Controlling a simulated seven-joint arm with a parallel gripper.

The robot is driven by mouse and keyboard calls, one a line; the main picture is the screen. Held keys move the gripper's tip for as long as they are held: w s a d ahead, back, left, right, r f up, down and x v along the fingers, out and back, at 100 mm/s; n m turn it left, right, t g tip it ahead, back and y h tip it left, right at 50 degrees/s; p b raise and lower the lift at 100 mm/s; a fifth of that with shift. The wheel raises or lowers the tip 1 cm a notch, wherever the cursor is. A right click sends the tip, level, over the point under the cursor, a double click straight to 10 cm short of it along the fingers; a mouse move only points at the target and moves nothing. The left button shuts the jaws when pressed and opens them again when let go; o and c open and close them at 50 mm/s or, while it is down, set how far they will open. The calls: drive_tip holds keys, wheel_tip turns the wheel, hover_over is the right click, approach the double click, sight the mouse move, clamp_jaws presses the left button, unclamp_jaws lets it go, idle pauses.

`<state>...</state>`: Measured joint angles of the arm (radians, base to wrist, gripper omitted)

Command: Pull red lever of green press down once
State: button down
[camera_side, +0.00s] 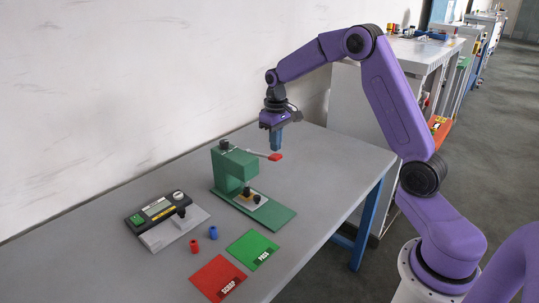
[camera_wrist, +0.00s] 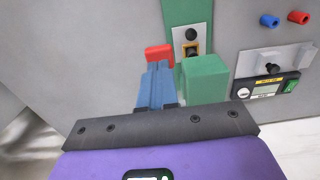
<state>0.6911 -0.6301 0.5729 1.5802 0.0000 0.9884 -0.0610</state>
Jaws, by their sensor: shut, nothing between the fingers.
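The green press (camera_side: 234,172) stands on the table with its base plate and a small fixture on it. Its lever sticks out to the right and ends in a red grip (camera_side: 276,157). My gripper (camera_side: 276,148) is shut and empty, pointing down just above the red grip in the side view. In the wrist view the blue fingers (camera_wrist: 158,68) lie side by side, with the red grip (camera_wrist: 158,54) showing just beyond their tips. The press's green body (camera_wrist: 204,80) is right of the fingers. I cannot tell whether the fingers touch the grip.
A measuring device with a display (camera_side: 158,209) stands left of the press. A red part (camera_side: 195,246) and a blue part (camera_side: 213,232) stand in front. A red SCRAP mat (camera_side: 212,273) and a green PASS mat (camera_side: 245,243) lie near the front edge. The table right of the press is clear.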

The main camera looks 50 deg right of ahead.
sight(275, 156)
drive_tip(key=shift+f, duration=2.9)
drive_tip(key=shift+r, duration=4.55)
